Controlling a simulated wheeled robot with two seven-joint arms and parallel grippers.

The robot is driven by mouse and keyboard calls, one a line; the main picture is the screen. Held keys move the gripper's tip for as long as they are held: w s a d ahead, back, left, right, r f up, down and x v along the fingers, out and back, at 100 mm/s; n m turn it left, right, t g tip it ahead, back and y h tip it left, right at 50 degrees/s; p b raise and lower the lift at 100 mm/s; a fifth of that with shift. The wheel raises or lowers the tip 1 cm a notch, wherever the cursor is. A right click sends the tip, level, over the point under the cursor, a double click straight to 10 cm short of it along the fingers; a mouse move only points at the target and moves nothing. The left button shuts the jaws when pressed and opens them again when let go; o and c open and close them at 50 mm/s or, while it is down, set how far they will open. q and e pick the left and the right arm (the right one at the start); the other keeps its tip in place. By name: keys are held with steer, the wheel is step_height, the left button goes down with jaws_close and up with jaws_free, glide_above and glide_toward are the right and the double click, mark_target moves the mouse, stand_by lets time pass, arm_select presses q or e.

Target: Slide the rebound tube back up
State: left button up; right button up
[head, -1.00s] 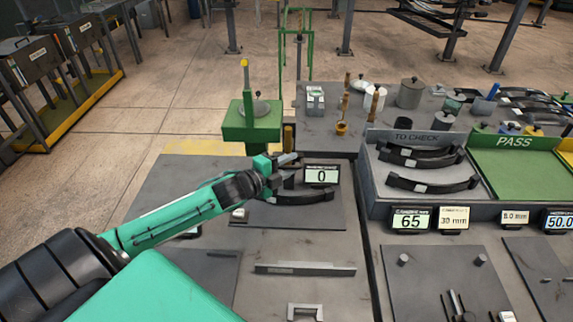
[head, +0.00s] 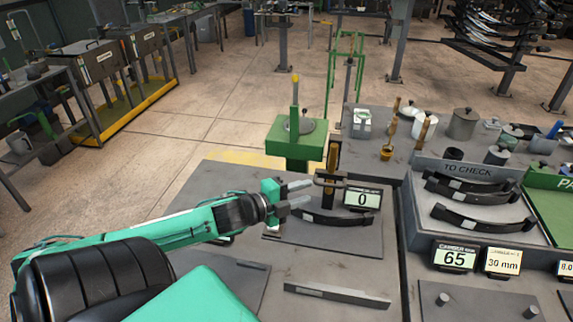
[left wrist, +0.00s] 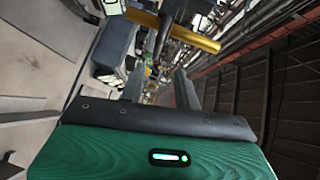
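A brass-coloured upright tube (head: 331,160), which I take for the rebound tube, stands at the back of a dark plate, with a dark crosspiece around its middle. A small display reading 0 (head: 362,198) is just right of it. A curved black spring leaf (head: 335,218) lies at its foot. My left gripper (head: 307,192) is open and empty, its fingers pointing right, just left of the tube. In the left wrist view a brass bar and dark rod (left wrist: 175,32) show beyond the spread fingers. My right gripper is out of view.
A green stand (head: 296,140) with an upright handle is behind the tube. The "TO CHECK" tray (head: 470,170) with black leaves is at the right, beside a display reading 65 (head: 454,257). A flat grey bar (head: 337,296) lies in front.

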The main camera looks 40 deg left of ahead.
arm_select(q)
steer(key=shift+b+v, duration=0.35)
steer(key=shift+v, duration=1.8)
steer(key=shift+r, duration=0.1)
